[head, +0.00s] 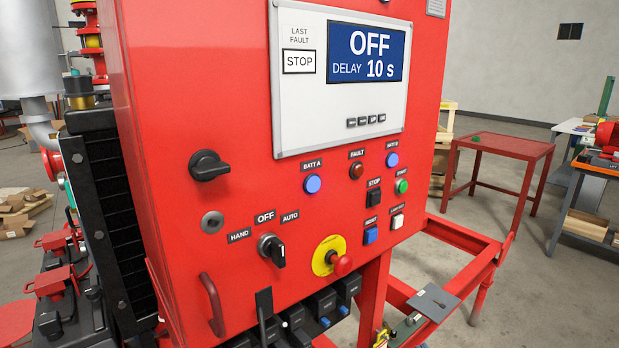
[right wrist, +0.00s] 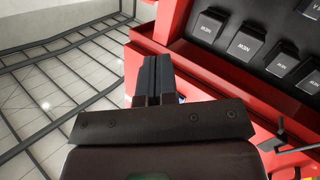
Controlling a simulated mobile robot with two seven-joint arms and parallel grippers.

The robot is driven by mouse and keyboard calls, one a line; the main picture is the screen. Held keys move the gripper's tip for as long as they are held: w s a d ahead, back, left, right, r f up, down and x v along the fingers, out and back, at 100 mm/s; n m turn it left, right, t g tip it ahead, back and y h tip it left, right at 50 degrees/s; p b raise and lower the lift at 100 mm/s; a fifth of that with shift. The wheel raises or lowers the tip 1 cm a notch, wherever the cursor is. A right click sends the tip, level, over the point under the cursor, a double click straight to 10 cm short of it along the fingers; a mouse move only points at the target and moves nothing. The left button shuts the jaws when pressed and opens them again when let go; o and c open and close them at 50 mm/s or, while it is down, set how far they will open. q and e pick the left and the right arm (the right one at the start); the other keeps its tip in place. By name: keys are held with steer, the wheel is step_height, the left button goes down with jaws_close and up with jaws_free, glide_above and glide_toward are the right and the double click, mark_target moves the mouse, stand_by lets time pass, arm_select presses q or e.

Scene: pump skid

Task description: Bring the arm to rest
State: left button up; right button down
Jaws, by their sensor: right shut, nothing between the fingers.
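My right gripper (right wrist: 153,75) shows in the right wrist view, its two dark fingers together with nothing between them. It is beside a red frame edge (right wrist: 205,72), and I cannot tell if it touches it. Neither gripper shows in the head view. There the red control cabinet (head: 200,110) fills the middle. Its display (head: 368,55) reads OFF and DELAY 10 s. The selector switch (head: 271,250) sits below the HAND, OFF and AUTO labels. A red emergency stop knob (head: 342,265) stands on a yellow plate.
In the right wrist view, several black blocks with white lettering (right wrist: 247,41) sit in the red frame, right of the fingers.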

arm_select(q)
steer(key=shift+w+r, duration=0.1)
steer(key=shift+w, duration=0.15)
arm_select(e)
steer(key=s+d+f+m+g, duration=0.2)
steer(key=s+d+f, duration=0.1)
steer(key=s+f, duration=0.6)
steer(key=s+d+f+m+g+h, duration=0.1)
steer(key=s+d+f+g, duration=0.2)
steer(key=s+f, duration=0.6)
steer(key=s, duration=0.2)
steer(key=shift+s+m+g, duration=0.3)
steer(key=shift+m, duration=0.1)
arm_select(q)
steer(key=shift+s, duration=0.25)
arm_select(e)
steer(key=shift+a, duration=0.1)
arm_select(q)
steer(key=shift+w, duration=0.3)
